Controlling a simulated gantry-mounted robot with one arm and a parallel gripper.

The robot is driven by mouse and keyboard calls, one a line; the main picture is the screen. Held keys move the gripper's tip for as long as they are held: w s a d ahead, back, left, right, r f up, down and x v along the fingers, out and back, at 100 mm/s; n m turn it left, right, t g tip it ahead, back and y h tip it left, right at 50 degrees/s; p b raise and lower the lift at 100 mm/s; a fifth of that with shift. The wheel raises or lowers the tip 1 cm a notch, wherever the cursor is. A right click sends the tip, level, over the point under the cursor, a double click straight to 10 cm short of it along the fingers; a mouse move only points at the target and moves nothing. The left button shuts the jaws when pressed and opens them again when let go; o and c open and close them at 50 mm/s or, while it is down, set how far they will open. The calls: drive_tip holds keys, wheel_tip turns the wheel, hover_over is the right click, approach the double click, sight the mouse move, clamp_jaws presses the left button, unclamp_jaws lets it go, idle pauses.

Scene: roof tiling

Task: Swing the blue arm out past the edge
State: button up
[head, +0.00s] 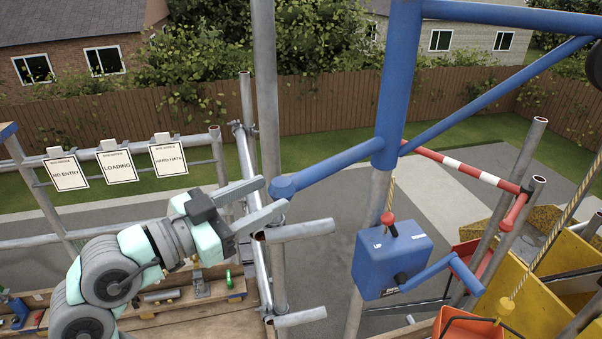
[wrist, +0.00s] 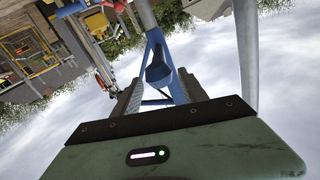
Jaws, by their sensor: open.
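The blue arm (head: 500,14) is a boom running right from the top of a blue upright sleeve (head: 400,80) on a grey pole, with a diagonal brace below it. A blue push bar (head: 335,166) runs left from the sleeve's foot and ends in a thick knob. My gripper (head: 273,194) is open, its fingertips close to that knob. In the wrist view, the knob (wrist: 157,75) shows between the two fingers of my gripper (wrist: 159,84). Whether either finger touches it I cannot tell. The boom's far end is cut off at the right.
A blue winch box (head: 392,258) with a red lever and crank hangs on the pole. A red-and-white bar (head: 465,170) closes the edge at the right, near an orange bucket (head: 468,325) on a rope. Scaffold tubes (head: 267,110) stand by my gripper. Signs (head: 118,165) hang left.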

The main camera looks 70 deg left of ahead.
sight(304, 178)
drive_tip(key=x, duration=0.9)
drive_tip(key=shift+d, duration=0.1)
clamp_jaws()
idle(0.5)
